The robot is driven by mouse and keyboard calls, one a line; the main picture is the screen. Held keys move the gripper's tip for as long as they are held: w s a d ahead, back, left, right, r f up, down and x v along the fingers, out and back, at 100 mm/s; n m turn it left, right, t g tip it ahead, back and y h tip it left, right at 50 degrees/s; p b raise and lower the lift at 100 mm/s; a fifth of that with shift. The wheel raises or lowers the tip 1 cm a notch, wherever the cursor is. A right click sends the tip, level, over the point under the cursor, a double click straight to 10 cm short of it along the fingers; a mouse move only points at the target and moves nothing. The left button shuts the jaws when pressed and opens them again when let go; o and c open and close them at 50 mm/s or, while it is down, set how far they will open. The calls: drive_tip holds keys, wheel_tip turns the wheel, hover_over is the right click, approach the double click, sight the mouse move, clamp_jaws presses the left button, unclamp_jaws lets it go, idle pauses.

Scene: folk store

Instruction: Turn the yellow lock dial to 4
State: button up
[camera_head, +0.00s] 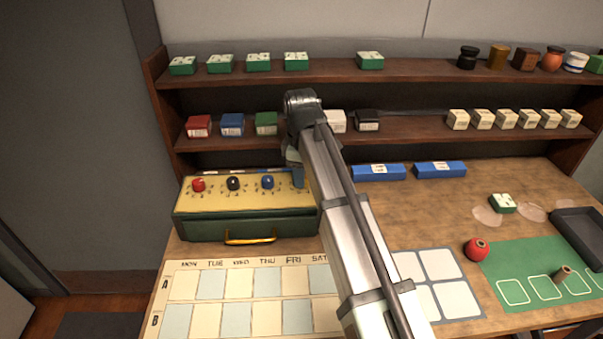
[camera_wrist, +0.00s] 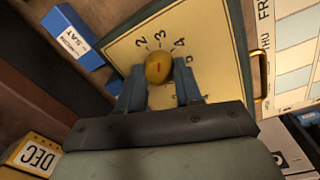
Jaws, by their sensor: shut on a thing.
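The yellow dial (camera_wrist: 157,70) shows in the wrist view on the cream top plate of the lock box, with printed numbers 2, 3 and 4 around its far side. A short red mark on the dial points roughly toward the 3. My gripper (camera_wrist: 159,83) is shut on the dial, with one blue finger at each side of it. In the head view the lock box (camera_head: 245,226) stands at the left of the table, green with a yellow handle. My arm hides the yellow dial there.
Red (camera_head: 198,184), black (camera_head: 233,183) and blue (camera_head: 267,181) dials sit left of my gripper on the same box. Blue boxes (camera_head: 379,172) lie behind to the right. A day chart (camera_head: 238,287) lies in front. Shelves with small boxes rise behind.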

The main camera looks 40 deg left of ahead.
drive_tip(key=shift+c, duration=0.4)
drive_tip(key=shift+m, duration=0.4)
drive_tip(key=m, duration=0.2)
drive_tip(key=shift+m, duration=0.4)
drive_tip(key=shift+a+m, duration=0.1)
drive_tip(key=shift+m, duration=2)
drive_tip(key=o, duration=1)
drive_tip(key=shift+o, duration=0.2)
drive_tip(key=shift+r, duration=0.15)
wheel_tip(320, 180, up, 14)
drive_tip(key=shift+s+f, duration=0.2)
drive_tip(key=shift+s, duration=0.05)
